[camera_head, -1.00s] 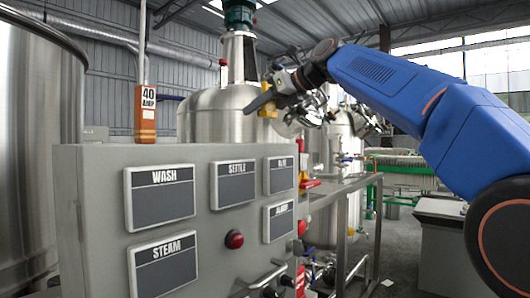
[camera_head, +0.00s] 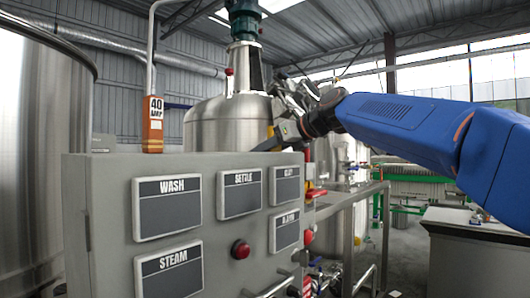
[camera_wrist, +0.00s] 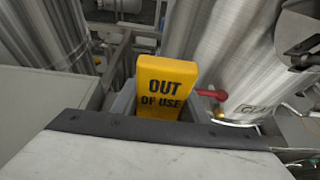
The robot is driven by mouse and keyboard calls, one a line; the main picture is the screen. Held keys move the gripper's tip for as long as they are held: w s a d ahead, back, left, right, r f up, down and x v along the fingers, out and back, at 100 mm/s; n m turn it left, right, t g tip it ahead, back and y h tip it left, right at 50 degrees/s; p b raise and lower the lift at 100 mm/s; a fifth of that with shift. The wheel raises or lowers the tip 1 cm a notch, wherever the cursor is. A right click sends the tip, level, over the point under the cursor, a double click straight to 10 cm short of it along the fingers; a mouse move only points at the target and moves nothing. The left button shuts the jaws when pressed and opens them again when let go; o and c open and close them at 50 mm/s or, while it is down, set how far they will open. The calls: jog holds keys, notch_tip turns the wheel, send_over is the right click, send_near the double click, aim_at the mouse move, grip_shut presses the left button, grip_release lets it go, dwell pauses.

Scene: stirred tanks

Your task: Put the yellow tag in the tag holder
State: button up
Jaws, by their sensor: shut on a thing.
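The yellow tag (camera_wrist: 166,86) reads "OUT OF USE" and stands upright, face towards the camera, in the wrist view. In the head view only a small yellow part of it (camera_head: 270,131) shows beside my gripper (camera_head: 274,141). My gripper is shut on the tag, above and behind the top edge of the grey control cabinet. In the wrist view, a pale block with a dark edge covers the tag's foot, so the jaws' contact is hidden. I cannot make out the tag holder in either view.
The grey cabinet (camera_head: 105,212) carries dark label plates, including WASH (camera_head: 166,210) and STEAM (camera_head: 170,270), and a red button (camera_head: 240,249). An orange 40 AMP box (camera_head: 153,130) is behind it. A steel tank (camera_head: 215,125) rises beyond. A metal rail (camera_head: 350,194) runs at right.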

jog(key=shift+f, duration=0.3)
jog(key=o, duration=1.1)
jog(key=shift+f, duration=0.25)
jog(key=shift+r, duration=0.3)
jog(key=v, duration=1.2)
jog(key=shift+r, duration=0.35)
